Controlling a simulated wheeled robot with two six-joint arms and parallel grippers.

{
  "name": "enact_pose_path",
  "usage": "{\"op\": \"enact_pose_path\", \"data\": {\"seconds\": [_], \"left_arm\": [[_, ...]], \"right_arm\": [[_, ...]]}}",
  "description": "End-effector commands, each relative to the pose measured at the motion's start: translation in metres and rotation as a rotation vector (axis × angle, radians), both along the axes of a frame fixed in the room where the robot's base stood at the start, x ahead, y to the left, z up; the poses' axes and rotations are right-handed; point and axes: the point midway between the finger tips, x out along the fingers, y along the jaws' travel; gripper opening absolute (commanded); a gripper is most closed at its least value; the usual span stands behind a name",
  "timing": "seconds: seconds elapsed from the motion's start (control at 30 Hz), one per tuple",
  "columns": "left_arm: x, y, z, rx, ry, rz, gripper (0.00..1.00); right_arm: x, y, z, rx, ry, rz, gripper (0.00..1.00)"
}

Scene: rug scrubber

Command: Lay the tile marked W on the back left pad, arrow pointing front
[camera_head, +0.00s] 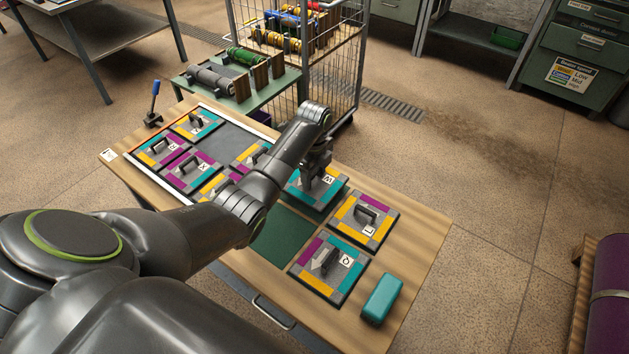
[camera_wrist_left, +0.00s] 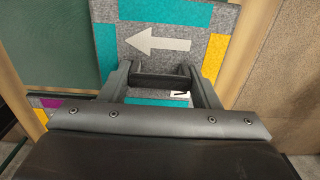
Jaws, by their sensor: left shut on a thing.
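The W tile (camera_head: 334,181), grey with teal and yellow edge patches, is at the back left pad position, left of the L tile. My left gripper (camera_head: 318,168) is shut on its dark handle, which also shows between the fingers in the left wrist view (camera_wrist_left: 160,80). The tile's white arrow (camera_wrist_left: 157,44) points left in that view, toward the bare green front left pad (camera_head: 283,240). My right gripper is not in view.
The L tile (camera_head: 362,221) and Q tile (camera_head: 329,270) lie right of and in front of the W tile. A teal block (camera_head: 382,298) lies at the table's right. A tray (camera_head: 233,138) with several handled tiles fills the left. A wire cart (camera_head: 345,60) stands behind.

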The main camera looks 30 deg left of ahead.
Motion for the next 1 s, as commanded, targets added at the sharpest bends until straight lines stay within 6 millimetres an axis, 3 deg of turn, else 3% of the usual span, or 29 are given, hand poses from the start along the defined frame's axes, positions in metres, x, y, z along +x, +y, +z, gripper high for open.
{"op": "enact_pose_path", "data": {"seconds": [0.23, 0.63, 0.67, 0.7, 0.83, 1.0], "left_arm": [[-0.001, -0.001, -0.031, -0.002, 0.003, -0.001, 0.24], [-0.001, -0.001, -0.036, -0.001, 0.001, -0.001, 0.24], [-0.001, -0.001, -0.037, -0.001, 0.001, -0.001, 0.57], [-0.001, -0.001, -0.036, -0.001, 0.001, -0.001, 0.63], [-0.001, -0.001, -0.036, -0.001, 0.001, -0.001, 0.78], [-0.001, -0.001, -0.036, -0.001, 0.001, 0.0, 0.78]], "right_arm": [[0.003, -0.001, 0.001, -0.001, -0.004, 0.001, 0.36], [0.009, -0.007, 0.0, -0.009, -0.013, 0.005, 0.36], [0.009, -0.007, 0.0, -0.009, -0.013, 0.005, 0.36], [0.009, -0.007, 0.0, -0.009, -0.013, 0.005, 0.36], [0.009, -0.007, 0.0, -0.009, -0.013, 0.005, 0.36], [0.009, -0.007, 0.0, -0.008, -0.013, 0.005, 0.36]]}}
